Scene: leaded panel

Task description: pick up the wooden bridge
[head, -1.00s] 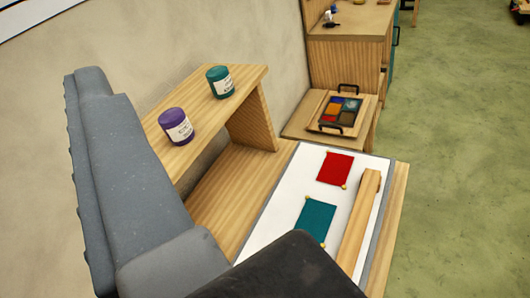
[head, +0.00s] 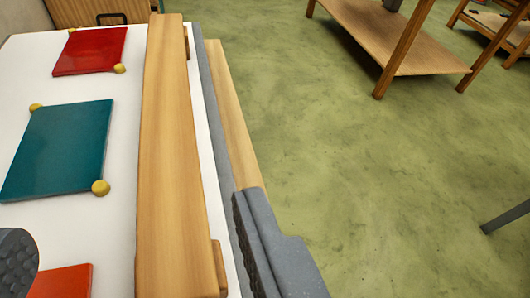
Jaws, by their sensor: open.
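The wooden bridge (head: 172,150) is a long pale wooden bar with small feet on its right side. It runs lengthwise over the right part of the white panel board (head: 120,205). My gripper (head: 135,246) is open, with one ribbed grey finger at the lower left and the other to the right of the bridge, by the board's grey edge. The bridge lies between the two fingers in the picture, nearer the right one. No contact shows, and I cannot tell the fingers' height over it. The bridge's near end is cut off by the frame.
Red glass (head: 90,51), teal glass (head: 60,150) and orange-red glass (head: 62,281) lie on the board left of the bridge. Small yellow knobs sit at glass corners. Green floor (head: 350,170) is open to the right. A wooden table (head: 400,50) stands beyond.

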